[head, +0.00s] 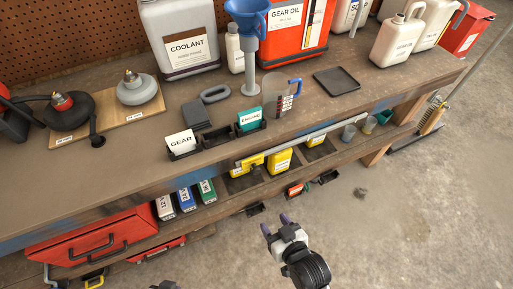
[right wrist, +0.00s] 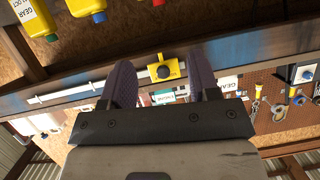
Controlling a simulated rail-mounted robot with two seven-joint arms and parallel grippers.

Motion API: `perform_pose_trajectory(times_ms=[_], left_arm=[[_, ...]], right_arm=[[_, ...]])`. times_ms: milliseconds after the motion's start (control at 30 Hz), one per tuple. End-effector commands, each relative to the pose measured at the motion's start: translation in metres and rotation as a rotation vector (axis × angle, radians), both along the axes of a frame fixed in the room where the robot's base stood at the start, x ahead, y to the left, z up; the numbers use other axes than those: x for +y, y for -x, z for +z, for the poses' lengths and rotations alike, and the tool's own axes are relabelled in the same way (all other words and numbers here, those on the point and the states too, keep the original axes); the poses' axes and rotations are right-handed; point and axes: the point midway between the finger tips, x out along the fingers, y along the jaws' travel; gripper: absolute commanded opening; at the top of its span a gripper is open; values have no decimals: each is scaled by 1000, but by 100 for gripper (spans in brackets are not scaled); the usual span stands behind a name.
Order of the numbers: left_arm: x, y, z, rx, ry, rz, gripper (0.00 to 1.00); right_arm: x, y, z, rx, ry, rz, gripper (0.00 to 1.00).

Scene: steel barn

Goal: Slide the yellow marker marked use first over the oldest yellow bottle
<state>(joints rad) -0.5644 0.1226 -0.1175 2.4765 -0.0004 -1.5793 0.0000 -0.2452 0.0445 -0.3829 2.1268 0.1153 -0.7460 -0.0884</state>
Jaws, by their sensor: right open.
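The yellow marker (head: 250,161) sits at the left end of a pale rail along the bench's front edge. In the right wrist view the yellow marker (right wrist: 166,68), with a dark round knob, shows between my finger tips, beyond them. Yellow bottles stand on the shelf below: one (head: 279,163) right of the marker, another (head: 317,140) farther right. Only dark tips of what may be my left gripper (head: 165,285) show at the bottom edge.
White, blue and green bottles (head: 186,199) stand on the shelf left of the yellow ones. The red drawer (head: 92,248) is at lower left. A GEAR card holder (head: 181,144) and a measuring jug (head: 283,95) stand on the bench top. The floor at right is mostly clear.

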Motion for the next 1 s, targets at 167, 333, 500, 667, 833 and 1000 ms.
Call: perform_pose_trajectory(times_ms=[167, 333, 500, 667, 833, 1000], left_arm=[[-1, 1, -1, 2, 3, 0, 0], [-4, 10, -4, 23, 12, 3, 0], [-4, 9, -6, 20, 13, 4, 0], [-3, 7, -13, 15, 10, 2, 0], [-2, 6, -23, 13, 5, -2, 0], [0, 6, -33, 12, -2, -5, 0]], right_arm=[[2, -13, 27, -229, -80, -24, 56], [-1, -17, 51, -370, -116, -45, 56], [0, -24, 57, -421, -116, -51, 56], [9, -44, 57, -423, -112, -50, 56], [23, -73, 56, -422, -113, -50, 56], [35, -101, 57, -421, -112, -49, 56]])
